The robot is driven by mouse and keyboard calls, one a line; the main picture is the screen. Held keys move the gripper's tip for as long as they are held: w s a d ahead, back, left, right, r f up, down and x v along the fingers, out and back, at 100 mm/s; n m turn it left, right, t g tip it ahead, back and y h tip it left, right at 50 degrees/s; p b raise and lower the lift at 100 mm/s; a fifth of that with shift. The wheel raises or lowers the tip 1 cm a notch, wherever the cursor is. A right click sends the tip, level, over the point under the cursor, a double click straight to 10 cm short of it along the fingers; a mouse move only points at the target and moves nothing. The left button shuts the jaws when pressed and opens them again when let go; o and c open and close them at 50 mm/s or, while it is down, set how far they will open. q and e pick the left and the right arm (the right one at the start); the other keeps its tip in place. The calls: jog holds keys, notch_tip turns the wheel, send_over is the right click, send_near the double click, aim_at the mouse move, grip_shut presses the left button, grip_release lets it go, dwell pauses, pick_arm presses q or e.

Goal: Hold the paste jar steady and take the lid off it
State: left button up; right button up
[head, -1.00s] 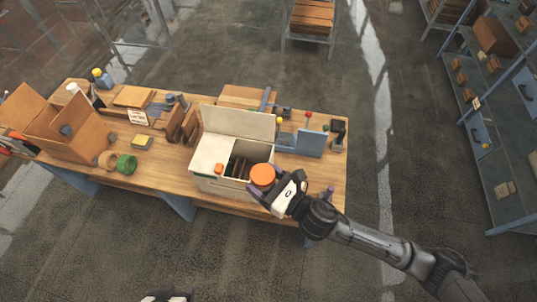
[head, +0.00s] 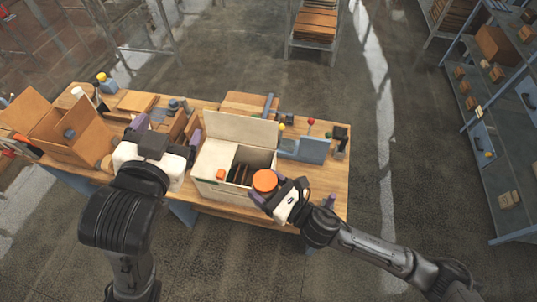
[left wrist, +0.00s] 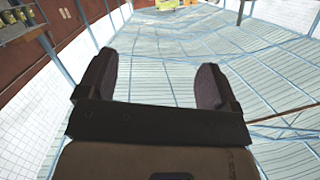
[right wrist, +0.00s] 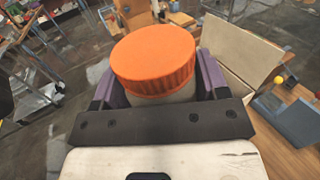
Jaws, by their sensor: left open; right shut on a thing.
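The paste jar shows its ribbed orange lid (head: 265,181) at the front right of the white box; the lid fills the middle of the right wrist view (right wrist: 153,55). The lid sits on the jar, and a strip of pale jar body (right wrist: 166,97) shows below it. My right gripper (right wrist: 156,90) is shut on the jar from the side, its purple fingers below the lid. My left gripper (head: 168,131) is open and empty, over the table left of the white box. In the left wrist view its fingers (left wrist: 152,82) are wide apart with nothing between them.
The open white box (head: 212,160) with its raised lid (head: 240,129) stands beside the jar. A brown carton (head: 50,132) is at the table's left. A blue-grey device (head: 305,148) with a red knob stands at the right.

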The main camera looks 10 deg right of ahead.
pick_arm(q)
jog(key=d+r+m+h, duration=0.3)
jog(key=d+r+m, duration=0.2)
jog(key=d+r, duration=0.5)
jog(key=m+g+y, duration=0.7)
jog(key=m+g, duration=0.8)
jog(key=m, duration=0.2)
send_over(268, 179)
notch_tip(268, 179, down, 20)
jog(key=shift+w+d+f, duration=0.1)
jog(key=shift+m, duration=1.2)
jog(key=shift+f+m, duration=0.25)
jog(key=shift+m, duration=0.05)
jog(key=shift+f, duration=3.7)
